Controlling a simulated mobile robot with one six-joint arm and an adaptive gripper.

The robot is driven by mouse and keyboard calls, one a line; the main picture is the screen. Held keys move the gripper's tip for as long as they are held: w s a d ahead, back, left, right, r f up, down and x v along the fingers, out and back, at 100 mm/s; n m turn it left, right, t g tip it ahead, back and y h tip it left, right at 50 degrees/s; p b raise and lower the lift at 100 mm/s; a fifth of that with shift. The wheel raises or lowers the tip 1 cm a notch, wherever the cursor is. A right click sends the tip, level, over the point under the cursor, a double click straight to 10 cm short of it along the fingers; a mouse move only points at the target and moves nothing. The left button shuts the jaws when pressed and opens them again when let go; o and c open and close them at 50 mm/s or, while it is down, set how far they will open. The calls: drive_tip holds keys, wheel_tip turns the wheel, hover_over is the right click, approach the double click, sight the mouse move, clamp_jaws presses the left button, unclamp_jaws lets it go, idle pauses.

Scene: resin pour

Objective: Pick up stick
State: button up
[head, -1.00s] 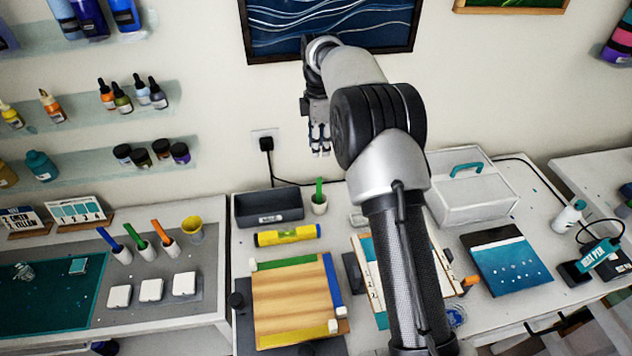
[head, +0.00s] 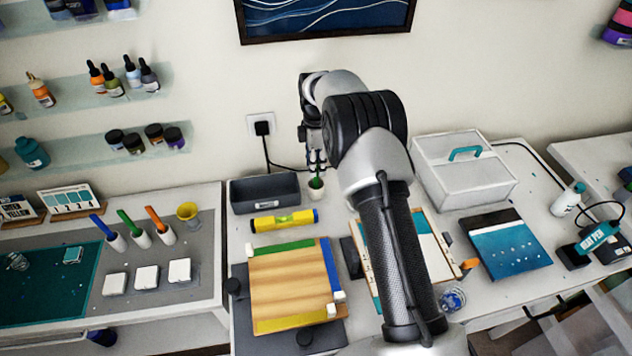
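A green stick (head: 316,183) stands upright in a small white cup (head: 317,193) at the back of the middle table, beside a dark grey bin. My gripper (head: 316,167) points down right over this stick. Its fingers show a narrow gap between them, and the stick's top is at or just below the fingertips. I cannot tell whether they touch it. More sticks stand in white holders on the left table: blue (head: 104,228), green (head: 130,223) and orange (head: 156,219).
The dark grey bin (head: 265,194) is left of the cup. A yellow level (head: 283,221) and a framed wooden board (head: 292,287) lie in front. A white box with a teal handle (head: 464,175) is to the right. The wall with a socket (head: 261,126) is close behind.

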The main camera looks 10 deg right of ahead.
sight(316, 179)
wheel_tip(316, 179, down, 4)
drive_tip(key=shift+s+f, duration=0.1)
clamp_jaws()
idle(0.4)
